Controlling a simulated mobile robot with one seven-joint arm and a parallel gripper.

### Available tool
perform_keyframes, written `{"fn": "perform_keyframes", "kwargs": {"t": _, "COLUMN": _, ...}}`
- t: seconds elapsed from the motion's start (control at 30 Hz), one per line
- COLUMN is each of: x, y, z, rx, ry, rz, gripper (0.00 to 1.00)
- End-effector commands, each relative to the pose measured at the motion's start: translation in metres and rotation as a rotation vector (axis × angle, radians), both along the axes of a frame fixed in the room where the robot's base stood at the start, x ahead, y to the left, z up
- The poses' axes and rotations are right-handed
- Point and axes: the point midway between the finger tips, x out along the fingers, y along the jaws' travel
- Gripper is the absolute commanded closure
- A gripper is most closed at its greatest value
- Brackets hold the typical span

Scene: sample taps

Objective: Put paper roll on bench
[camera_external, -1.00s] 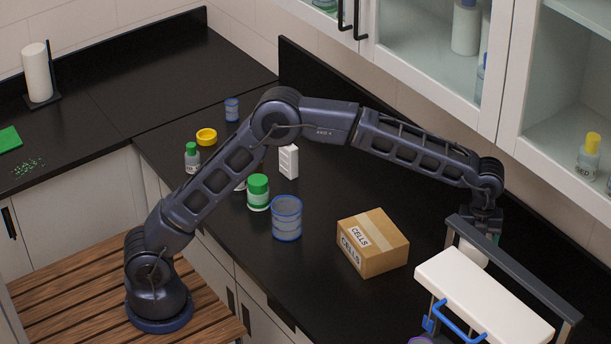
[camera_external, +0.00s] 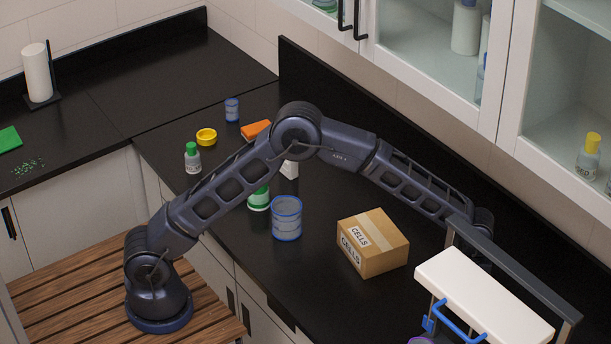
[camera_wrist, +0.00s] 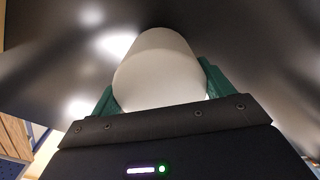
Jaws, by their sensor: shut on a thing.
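My gripper (camera_wrist: 158,90) is shut on a white paper roll (camera_wrist: 165,62), with a green finger on each side of it in the wrist view. A dark, glossy surface lies beyond the roll; I cannot tell whether the roll touches it. In the external view my gripper and the roll are hidden behind the white-topped stand at the lower right. The bench (camera_external: 345,185) is the black counter along the wall. Another white roll (camera_external: 38,75) stands upright on a dark holder on the far-left counter.
The white-topped stand (camera_external: 485,295) with a grey bar is close to my wrist. A cardboard CELLS box (camera_external: 375,245), a blue-rimmed container (camera_external: 287,218) and a green-lidded jar (camera_external: 258,200) stand on the bench. Glass-door cabinets (camera_external: 430,50) hang above. Bench space behind the box is clear.

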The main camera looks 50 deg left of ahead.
Motion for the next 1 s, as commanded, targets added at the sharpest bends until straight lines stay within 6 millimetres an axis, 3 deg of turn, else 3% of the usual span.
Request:
{"fn": "perform_keyframes", "kwargs": {"t": 0.2, "x": 0.000, "y": 0.000, "z": -0.027, "rx": 0.001, "ry": 0.001, "rz": 0.000, "gripper": 0.44}}
{"fn": "perform_keyframes", "kwargs": {"t": 0.6, "x": 0.000, "y": 0.000, "z": -0.032, "rx": 0.001, "ry": 0.001, "rz": 0.000, "gripper": 0.44}}
{"fn": "perform_keyframes", "kwargs": {"t": 0.63, "x": 0.000, "y": 0.000, "z": -0.031, "rx": 0.001, "ry": 0.001, "rz": 0.000, "gripper": 0.14}}
{"fn": "perform_keyframes", "kwargs": {"t": 0.7, "x": 0.000, "y": 0.000, "z": -0.031, "rx": 0.001, "ry": 0.001, "rz": 0.000, "gripper": 0.01}}
{"fn": "perform_keyframes", "kwargs": {"t": 1.0, "x": 0.000, "y": 0.000, "z": -0.028, "rx": 0.001, "ry": -0.001, "rz": 0.000, "gripper": 0.00}}
